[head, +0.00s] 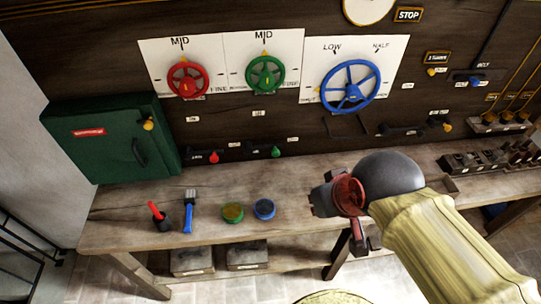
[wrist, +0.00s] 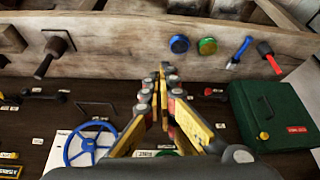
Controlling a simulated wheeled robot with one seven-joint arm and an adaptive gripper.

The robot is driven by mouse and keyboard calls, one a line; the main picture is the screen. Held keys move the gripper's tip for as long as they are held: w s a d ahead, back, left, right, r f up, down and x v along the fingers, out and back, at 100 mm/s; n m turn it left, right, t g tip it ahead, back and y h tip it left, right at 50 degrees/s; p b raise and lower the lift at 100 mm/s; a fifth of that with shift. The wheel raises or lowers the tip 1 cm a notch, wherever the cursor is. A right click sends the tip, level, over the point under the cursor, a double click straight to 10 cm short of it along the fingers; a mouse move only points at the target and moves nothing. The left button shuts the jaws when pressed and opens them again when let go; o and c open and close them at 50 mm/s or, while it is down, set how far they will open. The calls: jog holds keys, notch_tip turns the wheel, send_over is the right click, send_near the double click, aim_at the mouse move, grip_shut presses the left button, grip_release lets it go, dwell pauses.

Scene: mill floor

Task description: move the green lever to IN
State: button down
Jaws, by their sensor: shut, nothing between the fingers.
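The green lever (head: 276,152) is a small dark handle with a green knob, low on the dark wall panel beneath the green handwheel. Its knob is at the right of its dark mount, and the small labels beside it are too small to read. In the wrist view my fingers hide it. My gripper (head: 322,201) is over the workbench, in front of and to the right of the lever, apart from it. In the wrist view the gripper's yellow and grey fingers (wrist: 165,70) are together with nothing between them.
A red lever (head: 214,157) sits just left of the green one. The green handwheel (head: 265,73) and blue handwheel (head: 348,88) are above. A green box (head: 110,139) stands at left. Two small tubs, a brush (head: 188,210) and a red-handled tool lie on the bench (head: 130,229).

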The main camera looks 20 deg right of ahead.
jog(key=w+d+f+n+g+h, duration=0.1)
jog(key=w+d+f+n+h, duration=0.15)
jog(key=w+d+f, duration=0.45)
jog(key=w+d+f+n+g+h, duration=0.1)
jog(key=w+d+f+n+g, duration=0.15)
jog(key=d+f, duration=0.5)
jog(key=w+a+f+n+t+y, duration=0.1)
jog(key=w+f+n, duration=0.3)
jog(key=n, duration=0.1)
jog(key=w+a+f+n+t, duration=0.2)
jog(key=w+f+n, duration=0.2)
jog(key=w+n, duration=0.1)
jog(key=w+a+f+n+t+y, duration=0.1)
jog(key=w+f+n, duration=0.2)
jog(key=w+n, duration=0.2)
jog(key=shift+a+f+n+t+y, duration=0.15)
jog(key=shift+f+n+t+y, duration=0.25)
jog(key=shift+n, duration=0.3)
jog(key=w+a+n, duration=0.1)
jog(key=w+a+n+y, duration=0.1)
jog(key=n, duration=0.1)
jog(key=shift+a+f+t, duration=0.1)
jog(key=shift+a+t, duration=0.15)
jog(key=shift+a, duration=0.1)
jog(key=w+a+r+n+y, duration=0.2)
jog(key=a+r+n+y, duration=0.1)
jog(key=a+n, duration=0.3)
jog(key=shift+w+a+n+t, duration=0.15)
jog(key=shift+n+t, duration=0.25)
jog(key=shift+n, duration=0.8)
